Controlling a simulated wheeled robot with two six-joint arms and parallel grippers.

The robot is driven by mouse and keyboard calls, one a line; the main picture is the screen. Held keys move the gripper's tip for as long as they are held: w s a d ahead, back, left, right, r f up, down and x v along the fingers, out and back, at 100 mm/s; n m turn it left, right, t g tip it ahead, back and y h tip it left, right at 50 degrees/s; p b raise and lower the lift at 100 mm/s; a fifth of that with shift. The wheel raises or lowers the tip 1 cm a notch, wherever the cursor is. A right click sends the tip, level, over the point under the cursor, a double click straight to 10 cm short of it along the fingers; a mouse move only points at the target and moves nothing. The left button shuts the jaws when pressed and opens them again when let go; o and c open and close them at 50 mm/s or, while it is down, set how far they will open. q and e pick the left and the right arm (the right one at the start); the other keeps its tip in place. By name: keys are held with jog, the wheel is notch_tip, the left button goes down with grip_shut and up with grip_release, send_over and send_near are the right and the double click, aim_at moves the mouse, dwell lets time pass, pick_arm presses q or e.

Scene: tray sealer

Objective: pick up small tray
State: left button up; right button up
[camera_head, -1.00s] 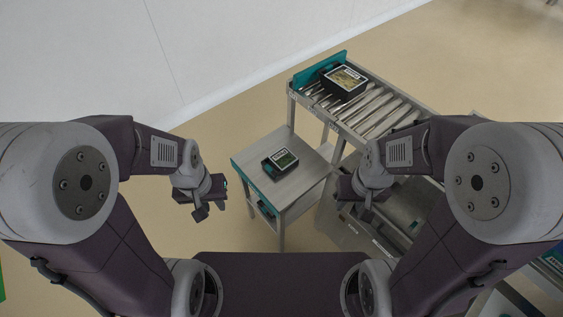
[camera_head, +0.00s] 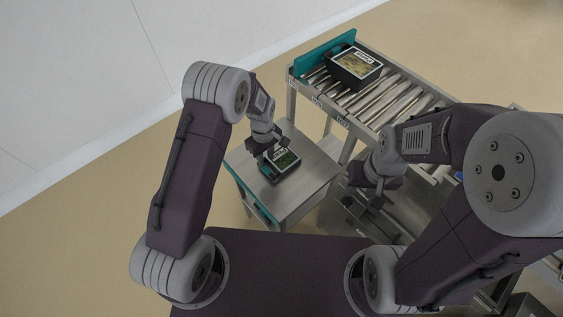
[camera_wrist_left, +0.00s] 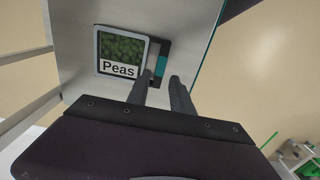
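The small tray (camera_head: 287,163) is dark with a green picture label and lies flat on a small grey table (camera_head: 308,187). In the left wrist view the small tray (camera_wrist_left: 122,50) shows a label reading "Peas" and a teal patch at its right end. My left gripper (camera_head: 266,152) is over the tray's left end in the head view. In the left wrist view my left gripper (camera_wrist_left: 160,82) has its two fingers apart, near the tray's teal end; I cannot tell whether they touch it. My right gripper (camera_head: 368,200) hangs by the machine, and its finger opening is unclear.
A roller conveyor (camera_head: 385,103) stands behind and right of the table, with a larger black tray (camera_head: 354,66) at its far end by a teal stop (camera_head: 322,53). The table top around the small tray is clear. Open floor lies left of the table.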

aim_at(266, 169)
pick_arm(q)
jog(key=f, duration=0.3)
jog(key=shift+w+f, duration=0.25)
jog(key=f, duration=0.5)
jog(key=shift+s+p, duration=0.35)
jog(key=shift+w+f, duration=0.1)
grip_shut()
